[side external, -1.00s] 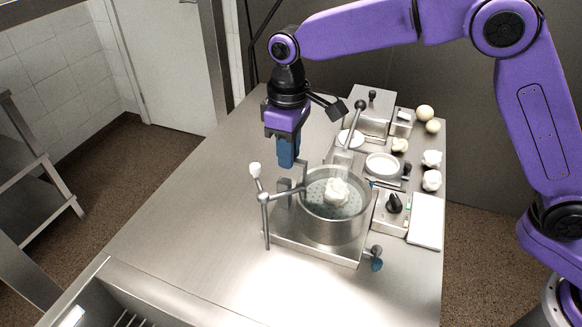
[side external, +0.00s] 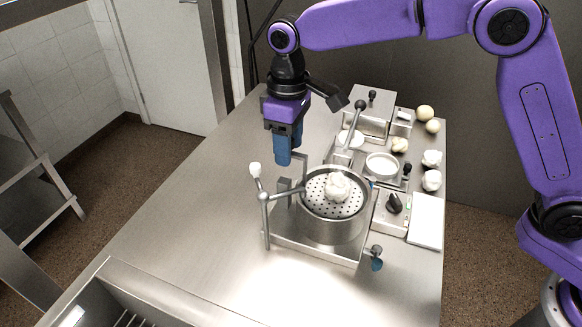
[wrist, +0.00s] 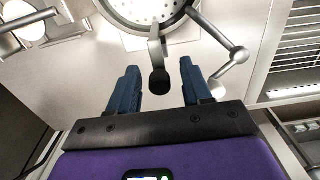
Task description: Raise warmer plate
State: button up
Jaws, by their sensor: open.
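The perforated metal plate (side external: 318,204) sits level near the top of the round steel pot (side external: 333,229); its holes show clearly, and a white lump (side external: 339,186) rests on it. It also shows at the top of the wrist view (wrist: 150,12). A bracket with a dark knob (wrist: 160,82) extends from the pot's side. My gripper (side external: 284,161) is open, pointing down, left of and above the pot. In the wrist view, its two blue fingers appear on either side of the knob, apart from it; the depth between them is unclear.
A jointed metal rod with a white knob (side external: 255,170) stands at the pot's left, close to my right finger in the wrist view. Dishes, boxes and several pale round items crowd the table's right side. The steel table (side external: 180,230) is clear at left.

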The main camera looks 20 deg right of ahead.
jog(key=shift+r, duration=3.4)
jog(key=shift+s+d, duration=0.15)
jog(key=shift+s, duration=0.1)
jog(key=s+d+f+n, duration=0.1)
jog(key=s+d+f, duration=0.3)
jog(key=s+d, duration=0.9)
jog(key=s+d+f+n, duration=0.2)
jog(key=s+d+f, duration=0.2)
jog(key=s+d, duration=1)
jog(key=s, duration=0.2)
jog(key=shift+s+d+f+n, duration=0.15)
jog(key=shift+s+d+n, duration=0.05)
jog(key=shift+s+n, duration=0.15)
